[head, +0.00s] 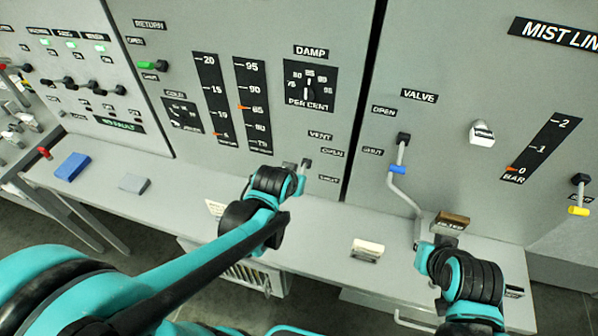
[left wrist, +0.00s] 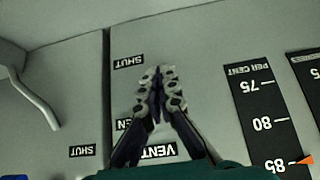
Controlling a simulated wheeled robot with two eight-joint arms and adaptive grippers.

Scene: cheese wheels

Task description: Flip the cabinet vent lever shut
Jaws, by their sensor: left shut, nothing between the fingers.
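The vent lever (head: 306,163) shows as a small dark piece on the cabinet face, left of the VENT, OPEN and SHUT labels in the head view. My left gripper (head: 298,178) is at it, mostly behind my own wrist, so contact and the lever's exact position cannot be told. In the left wrist view my left gripper (left wrist: 160,78) is shut and empty, its fingertips together over the panel among the upside-down VENT, OPEN and SHUT labels. No lever can be made out there. My right gripper (head: 432,256) is low at the right, its fingers unclear.
The valve lever (head: 397,170) with a blue band is right of the panel seam. A brown block (head: 450,221) sits near my right gripper.

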